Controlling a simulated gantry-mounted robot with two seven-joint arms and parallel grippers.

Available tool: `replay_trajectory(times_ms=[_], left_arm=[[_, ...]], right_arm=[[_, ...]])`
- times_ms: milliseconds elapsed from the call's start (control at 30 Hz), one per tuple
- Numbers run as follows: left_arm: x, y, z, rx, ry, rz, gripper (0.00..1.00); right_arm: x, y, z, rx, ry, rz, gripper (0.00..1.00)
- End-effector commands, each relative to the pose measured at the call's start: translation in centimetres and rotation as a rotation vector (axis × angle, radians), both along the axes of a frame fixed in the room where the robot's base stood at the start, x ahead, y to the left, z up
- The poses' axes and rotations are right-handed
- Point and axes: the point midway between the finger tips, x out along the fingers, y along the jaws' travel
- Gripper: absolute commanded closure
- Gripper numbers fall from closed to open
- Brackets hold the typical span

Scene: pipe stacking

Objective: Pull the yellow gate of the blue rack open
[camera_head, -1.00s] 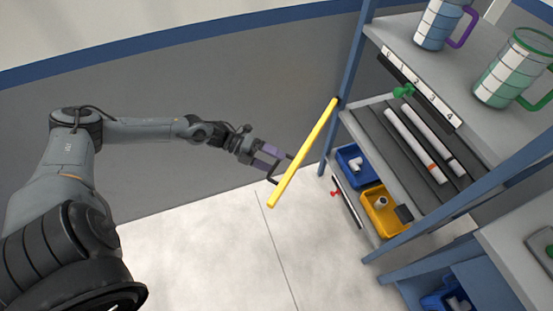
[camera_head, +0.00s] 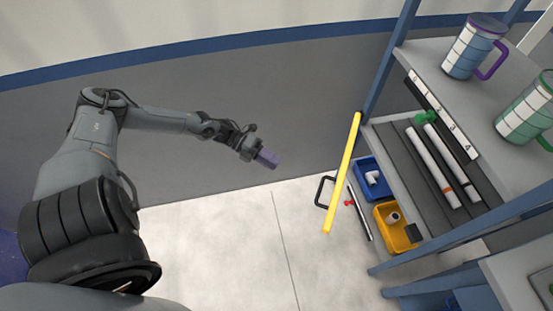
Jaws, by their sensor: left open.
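The yellow gate (camera_head: 343,178) is a bar swung out from the left post of the blue rack (camera_head: 382,70), pointing toward the viewer over the floor. A black handle (camera_head: 322,191) sticks out from its left side. My left gripper (camera_head: 267,158), with purple fingers, is to the left of the gate and clear of the handle, holding nothing. It is open, though its fingers overlap in this view. My right gripper is not in view.
The rack holds white pipes (camera_head: 434,168) on a grooved shelf, a blue bin (camera_head: 374,180) and a yellow bin (camera_head: 397,226) below, and mugs (camera_head: 474,47) on top. A grey wall stands behind my left arm. The floor left of the gate is clear.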

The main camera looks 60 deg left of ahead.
Motion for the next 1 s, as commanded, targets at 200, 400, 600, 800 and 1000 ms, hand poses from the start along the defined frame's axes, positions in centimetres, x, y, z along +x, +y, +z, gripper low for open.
replay_trajectory(times_ms=[200,400,600,800,1000], left_arm=[[-1.2,1.1,0.4,0.001,0.002,0.002,0.6],[-2.0,1.8,0.5,0.0,0.004,0.0,0.6],[-2.2,2.1,0.4,0.001,0.003,0.001,0.6],[-2.2,2.1,0.4,0.0,0.002,0.001,0.6],[-2.2,2.0,0.4,0.0,0.003,0.0,0.6]], right_arm=[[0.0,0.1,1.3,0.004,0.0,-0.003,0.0],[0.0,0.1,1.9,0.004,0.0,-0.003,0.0],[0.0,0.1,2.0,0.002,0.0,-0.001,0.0],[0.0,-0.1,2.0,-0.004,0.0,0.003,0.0],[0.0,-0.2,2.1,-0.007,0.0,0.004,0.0]])
